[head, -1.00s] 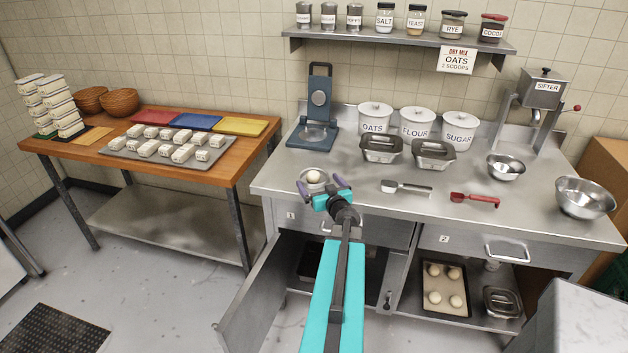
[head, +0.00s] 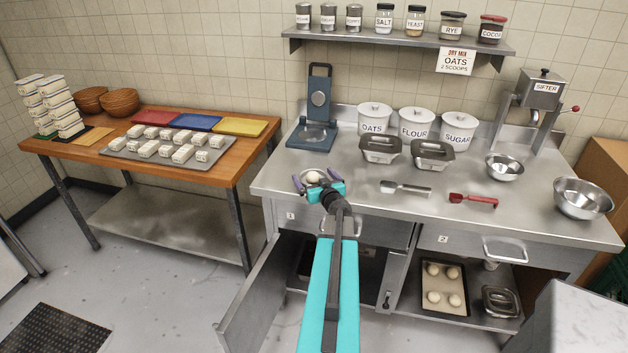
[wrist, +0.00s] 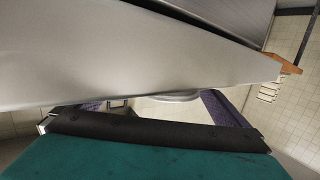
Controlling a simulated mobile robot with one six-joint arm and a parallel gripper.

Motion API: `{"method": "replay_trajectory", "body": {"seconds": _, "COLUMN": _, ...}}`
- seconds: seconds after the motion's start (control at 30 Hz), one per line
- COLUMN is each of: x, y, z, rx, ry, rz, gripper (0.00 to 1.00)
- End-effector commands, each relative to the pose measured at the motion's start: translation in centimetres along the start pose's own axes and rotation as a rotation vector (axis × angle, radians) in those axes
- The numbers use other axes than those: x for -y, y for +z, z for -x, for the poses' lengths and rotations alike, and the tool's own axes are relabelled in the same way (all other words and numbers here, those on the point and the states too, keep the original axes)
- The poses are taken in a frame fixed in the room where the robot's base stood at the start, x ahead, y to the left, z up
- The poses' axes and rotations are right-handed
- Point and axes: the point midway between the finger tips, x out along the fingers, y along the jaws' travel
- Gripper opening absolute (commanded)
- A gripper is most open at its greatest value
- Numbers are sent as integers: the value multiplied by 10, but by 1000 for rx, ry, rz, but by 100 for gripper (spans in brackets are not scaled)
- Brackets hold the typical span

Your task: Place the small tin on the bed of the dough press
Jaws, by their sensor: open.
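The small tin (head: 322,171) is a shallow silver round dish with a pale dough ball (head: 313,177) in it, near the front edge of the counter. My gripper (head: 314,181) is open, its purple fingers around or just in front of the tin; contact is unclear. Part of the tin is hidden by my gripper. In the wrist view, a pale curved surface shows between the fingers (wrist: 165,105), too cropped to name. The dough press (head: 319,98) is blue, at the back left of the counter. Its low bed (head: 309,142) looks empty.
Bare counter lies between tin and press. The left cabinet door (head: 255,300) hangs open below.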

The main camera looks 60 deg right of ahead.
Motion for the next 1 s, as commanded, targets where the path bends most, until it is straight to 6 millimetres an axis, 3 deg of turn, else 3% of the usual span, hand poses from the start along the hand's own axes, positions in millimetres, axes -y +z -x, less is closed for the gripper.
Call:
{"method": "replay_trajectory", "body": {"seconds": 0.63, "x": 1, "y": 0, "z": -3, "rx": 0, "ry": -1, "rz": 0, "gripper": 100}}
{"method": "replay_trajectory", "body": {"seconds": 0.83, "x": 1, "y": 0, "z": -3, "rx": 0, "ry": -1, "rz": 0, "gripper": 66}}
{"method": "replay_trajectory", "body": {"seconds": 0.9, "x": 1, "y": 0, "z": -3, "rx": 0, "ry": -1, "rz": -1, "gripper": 60}}
{"method": "replay_trajectory", "body": {"seconds": 1.0, "x": 1, "y": 0, "z": -3, "rx": 0, "ry": -1, "rz": -1, "gripper": 60}}
